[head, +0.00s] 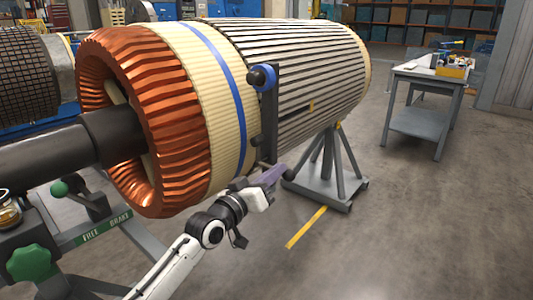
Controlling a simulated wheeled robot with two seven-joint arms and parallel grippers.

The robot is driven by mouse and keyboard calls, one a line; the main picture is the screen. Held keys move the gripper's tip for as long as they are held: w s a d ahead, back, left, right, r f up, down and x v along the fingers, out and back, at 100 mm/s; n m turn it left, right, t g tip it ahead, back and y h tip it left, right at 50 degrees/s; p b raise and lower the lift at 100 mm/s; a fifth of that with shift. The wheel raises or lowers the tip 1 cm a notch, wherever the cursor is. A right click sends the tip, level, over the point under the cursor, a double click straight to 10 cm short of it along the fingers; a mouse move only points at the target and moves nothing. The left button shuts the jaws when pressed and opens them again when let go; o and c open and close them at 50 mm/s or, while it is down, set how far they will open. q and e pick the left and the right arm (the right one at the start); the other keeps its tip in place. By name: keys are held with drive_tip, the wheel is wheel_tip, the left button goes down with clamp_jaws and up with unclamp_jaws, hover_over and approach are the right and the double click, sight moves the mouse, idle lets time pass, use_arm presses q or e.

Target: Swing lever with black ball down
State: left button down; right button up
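A dark upright bar (270,125) stands against the side of the large rotor. Near its top is a round blue disc with a dark, ball-like knob (257,78) on its left. A short rod shows at the bar's lower end. My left gripper (276,175) is at this lower end, well below the dark knob. Its purplish fingers are close to the rod, but I cannot tell whether they touch it or are open or shut. A separate lever with a green ball (60,188) stands at the lower left near a plate marked FREE and BRAKE (104,229). My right gripper is not in view.
The rotor (290,70), with copper windings (145,120), fills the upper middle. A grey stand (325,180) supports its far end. A green star knob (30,262) is at the lower left. A grey workbench (425,95) stands at the right.

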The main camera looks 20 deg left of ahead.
use_arm(q)
drive_tip(key=shift+f, duration=0.25)
wheel_tip(320, 180, up, 4)
drive_tip(key=a+r+p, duration=0.1)
drive_tip(key=a+p, duration=0.1)
drive_tip(key=p, duration=0.1)
drive_tip(key=f+v, duration=0.1)
drive_tip(key=v, duration=0.9)
drive_tip(key=shift+s+b, duration=0.25)
drive_tip(key=shift+b, duration=0.1)
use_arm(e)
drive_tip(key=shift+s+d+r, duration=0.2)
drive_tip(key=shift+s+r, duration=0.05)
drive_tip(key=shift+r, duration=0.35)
use_arm(q)
drive_tip(key=shift+a+f, duration=0.1)
